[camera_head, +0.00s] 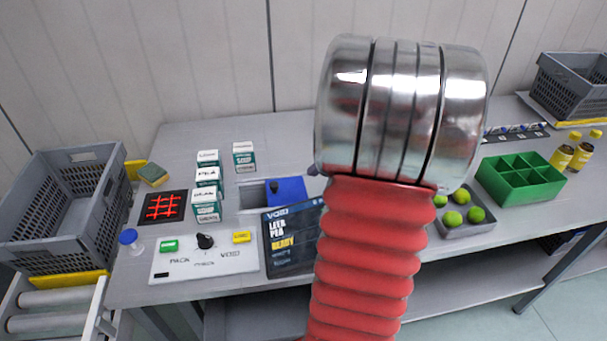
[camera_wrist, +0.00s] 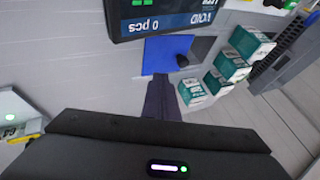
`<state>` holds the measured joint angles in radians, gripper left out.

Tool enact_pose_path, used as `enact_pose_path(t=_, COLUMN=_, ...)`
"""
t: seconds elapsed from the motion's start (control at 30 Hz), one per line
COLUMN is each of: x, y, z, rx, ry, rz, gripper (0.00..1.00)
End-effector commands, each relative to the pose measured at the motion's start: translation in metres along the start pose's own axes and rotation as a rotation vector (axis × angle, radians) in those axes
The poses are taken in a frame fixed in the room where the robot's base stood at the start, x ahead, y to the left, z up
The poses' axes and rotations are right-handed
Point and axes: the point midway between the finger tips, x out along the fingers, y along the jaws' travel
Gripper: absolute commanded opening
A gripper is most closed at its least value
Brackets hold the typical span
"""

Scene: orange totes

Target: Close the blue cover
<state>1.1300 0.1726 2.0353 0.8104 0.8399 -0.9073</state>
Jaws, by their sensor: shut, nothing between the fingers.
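The blue cover (camera_head: 288,191) is a flat panel on the workbench, behind the screen, with a dark knob (camera_head: 274,186) at its left edge. An open grey recess (camera_head: 252,196) shows to its left. In the wrist view the blue cover (camera_wrist: 160,55) lies just beyond my fingertips, with the knob (camera_wrist: 183,61) at its right edge and the recess (camera_wrist: 201,47) to the right. My gripper (camera_wrist: 163,84) is shut and empty, pointing toward the cover's near edge. I cannot tell whether it touches. In the head view my arm hides most of the gripper.
The screen (camera_head: 291,240) stands in front of the cover. Several white-and-green boxes (camera_head: 207,205) stand left of the recess. A button panel (camera_head: 205,257) is at the front left. A green divided tray (camera_head: 520,178) and a tray of green balls (camera_head: 468,230) are on the right.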

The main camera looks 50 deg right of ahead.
Motion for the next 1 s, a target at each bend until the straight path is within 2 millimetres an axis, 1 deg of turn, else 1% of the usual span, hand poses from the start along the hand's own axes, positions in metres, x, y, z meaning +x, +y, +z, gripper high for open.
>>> enact_pose_path(t=0.63, x=0.094, y=-0.001, z=0.002, rx=0.0, ry=-0.004, rz=-0.001, gripper=0.0)
enact_pose_path(t=0.8, x=0.104, y=-0.022, z=0.001, rx=-0.003, ry=-0.002, rz=-0.001, gripper=0.0)
enact_pose_path(t=0.9, x=0.109, y=-0.03, z=0.002, rx=-0.003, ry=-0.002, rz=-0.001, gripper=0.0)
enact_pose_path(t=1.0, x=0.111, y=-0.033, z=0.002, rx=0.0, ry=-0.001, rz=0.0, gripper=0.0)
